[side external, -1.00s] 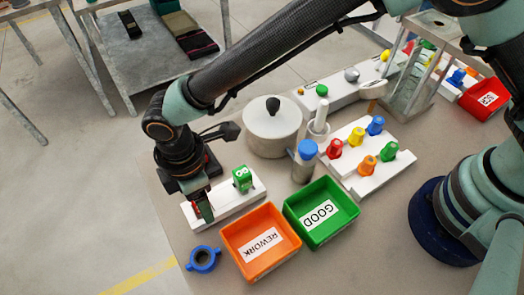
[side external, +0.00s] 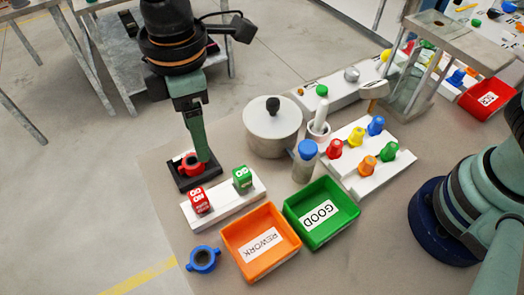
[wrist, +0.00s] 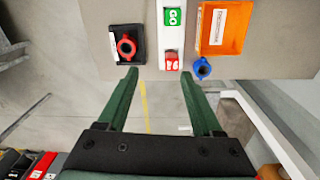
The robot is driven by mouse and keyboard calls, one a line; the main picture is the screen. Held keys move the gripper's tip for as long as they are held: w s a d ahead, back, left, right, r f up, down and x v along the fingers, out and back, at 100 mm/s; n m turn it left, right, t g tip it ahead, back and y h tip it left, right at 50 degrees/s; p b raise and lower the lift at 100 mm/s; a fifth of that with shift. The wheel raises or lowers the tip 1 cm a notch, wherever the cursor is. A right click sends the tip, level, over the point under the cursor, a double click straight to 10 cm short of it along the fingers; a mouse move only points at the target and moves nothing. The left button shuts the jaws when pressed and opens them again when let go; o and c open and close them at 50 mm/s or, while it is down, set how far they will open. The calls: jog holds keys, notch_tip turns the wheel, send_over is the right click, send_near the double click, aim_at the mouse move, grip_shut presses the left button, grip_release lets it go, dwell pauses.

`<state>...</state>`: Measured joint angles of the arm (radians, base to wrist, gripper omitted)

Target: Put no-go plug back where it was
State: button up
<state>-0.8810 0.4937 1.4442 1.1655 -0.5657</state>
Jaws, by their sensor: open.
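The red no-go plug (side external: 198,201), with white "NO GO" lettering, stands in the left end of the white rack (side external: 222,208). In the wrist view the plug (wrist: 172,62) is at the near end of the rack, beyond my fingertips. The green go plug (side external: 242,178) stands in the rack's other end; it also shows in the wrist view (wrist: 173,17). My gripper (side external: 203,156) is raised, apart from the no-go plug. In the wrist view its two green fingers (wrist: 158,73) are spread, with nothing between them.
A red ring-like part on a black base (side external: 188,180) is beside the rack, partly behind my fingers. A blue ring-shaped part (side external: 203,259), an orange REWORK bin (side external: 236,262) and a green GOOD bin (side external: 324,236) are near the rack. A grey pot (side external: 272,138) stands behind.

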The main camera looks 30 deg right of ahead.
jog(key=w+d+r+m+t, duration=0.15)
jog(key=d+r+m, duration=0.25)
jog(key=d, duration=0.7)
jog(key=w+d+r+m+t, duration=0.1)
jog(key=w+d+r+m, duration=0.25)
jog(key=d, duration=0.65)
jog(key=s+d+m+t, duration=0.1)
jog(key=s+d+m, duration=0.2)
jog(key=d, duration=0.5)
jog(key=s+d+m+t, duration=0.2)
jog(key=s+d+m, duration=0.2)
jog(key=d+m, duration=0.2)
jog(key=shift+d+f, duration=0.25)
jog(key=shift+d, duration=0.9)
